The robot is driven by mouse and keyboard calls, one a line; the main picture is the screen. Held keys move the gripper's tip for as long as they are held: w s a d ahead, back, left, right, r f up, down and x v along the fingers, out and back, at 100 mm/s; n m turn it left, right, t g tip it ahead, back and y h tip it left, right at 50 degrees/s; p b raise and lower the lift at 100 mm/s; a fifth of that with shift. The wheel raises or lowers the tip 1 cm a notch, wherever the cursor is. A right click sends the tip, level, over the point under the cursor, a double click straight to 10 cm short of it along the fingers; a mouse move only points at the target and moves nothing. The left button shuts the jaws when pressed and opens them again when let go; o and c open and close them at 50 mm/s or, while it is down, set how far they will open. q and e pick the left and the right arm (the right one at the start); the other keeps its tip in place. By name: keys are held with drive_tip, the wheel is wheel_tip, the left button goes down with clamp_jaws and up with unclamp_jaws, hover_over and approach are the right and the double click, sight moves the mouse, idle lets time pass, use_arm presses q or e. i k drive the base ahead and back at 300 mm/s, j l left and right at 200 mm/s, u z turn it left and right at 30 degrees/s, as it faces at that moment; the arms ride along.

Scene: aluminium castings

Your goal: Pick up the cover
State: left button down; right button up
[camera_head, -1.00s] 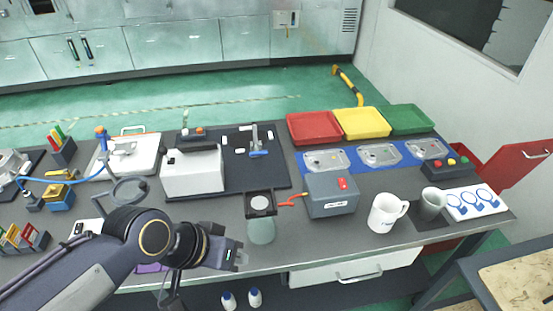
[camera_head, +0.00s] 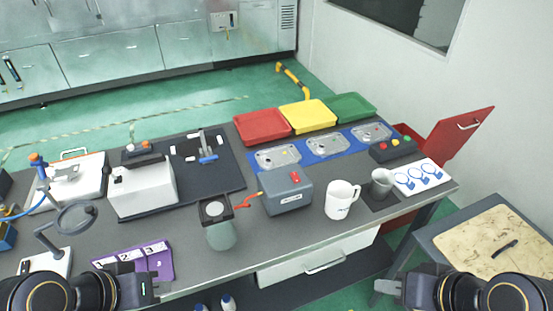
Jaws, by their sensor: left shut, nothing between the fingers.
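Three flat silver castings lie in a row on a blue mat (camera_head: 302,154) at the back right of the bench: a left one (camera_head: 278,157), a middle one (camera_head: 328,145) and a right one (camera_head: 371,133). They look like covers; I cannot tell which one the task means. My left gripper (camera_head: 153,286) is shut and empty at the bench's front edge, lower left. My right gripper (camera_head: 385,287) is in front of the bench, lower right, far from the castings. Its fingers are too small to read.
Red (camera_head: 262,127), yellow (camera_head: 308,115) and green (camera_head: 352,106) trays stand behind the castings. A grey box (camera_head: 287,194), a white mug (camera_head: 340,200) and a grey cup (camera_head: 382,183) stand in front of them. A purple card (camera_head: 135,258) lies near my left gripper.

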sight(375, 132)
drive_tip(key=i+l+u, duration=0.25)
drive_tip(key=l+u, duration=0.2)
drive_tip(key=l, duration=0.15)
drive_tip(key=i+l+u, duration=0.25)
drive_tip(key=l+u, duration=0.25)
drive_tip(key=l, duration=0.15)
